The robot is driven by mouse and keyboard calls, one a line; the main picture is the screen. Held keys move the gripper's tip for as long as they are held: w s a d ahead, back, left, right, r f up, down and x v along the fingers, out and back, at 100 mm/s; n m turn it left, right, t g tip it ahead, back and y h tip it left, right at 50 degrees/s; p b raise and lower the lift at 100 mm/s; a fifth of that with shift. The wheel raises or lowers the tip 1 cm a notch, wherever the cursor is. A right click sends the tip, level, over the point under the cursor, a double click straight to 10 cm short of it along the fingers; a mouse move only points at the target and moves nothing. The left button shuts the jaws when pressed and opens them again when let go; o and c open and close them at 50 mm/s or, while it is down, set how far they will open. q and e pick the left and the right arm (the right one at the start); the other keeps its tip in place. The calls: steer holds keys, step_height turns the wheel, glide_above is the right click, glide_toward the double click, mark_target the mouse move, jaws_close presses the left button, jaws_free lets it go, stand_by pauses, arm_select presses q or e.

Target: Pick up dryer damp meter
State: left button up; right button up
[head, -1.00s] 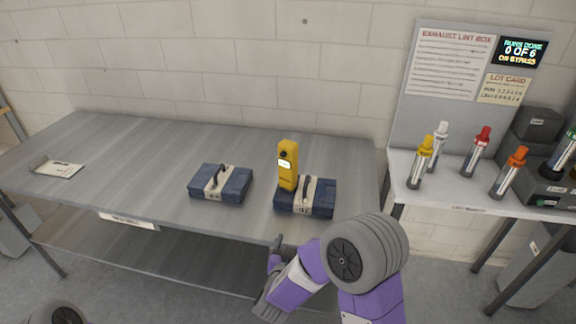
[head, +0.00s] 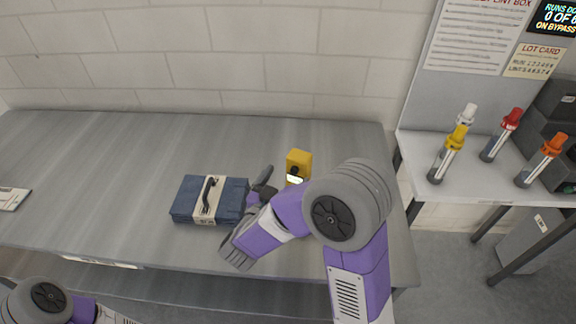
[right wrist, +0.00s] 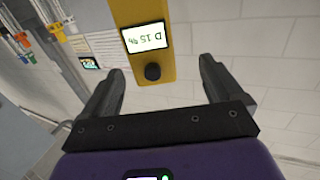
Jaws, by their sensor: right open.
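The yellow damp meter (head: 299,161) stands upright on the grey table, its lower part hidden by my right arm. In the right wrist view the meter (right wrist: 147,50) appears upside down, with a lit display and a black knob. My right gripper (head: 264,182) is beside it on the left in the head view. In the right wrist view the open gripper (right wrist: 163,70) has a finger on either side of the meter, with visible gaps and no clear contact. My left gripper is out of view; only part of that arm shows.
A blue pack (head: 209,200) with a pale band lies just left of my right gripper. A white card (head: 12,198) lies far left on the table (head: 110,170). A side bench (head: 480,190) at right holds several capped tubes. The table's left half is mostly clear.

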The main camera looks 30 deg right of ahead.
mark_target(299, 165)
steer(key=shift+d+r, duration=0.1)
steer(key=shift+d, duration=0.4)
steer(key=x, duration=0.5)
steer(key=shift+d, duration=0.45)
steer(key=shift+w, duration=0.1)
steer(key=shift+c, duration=0.4)
steer(key=c, duration=1.5)
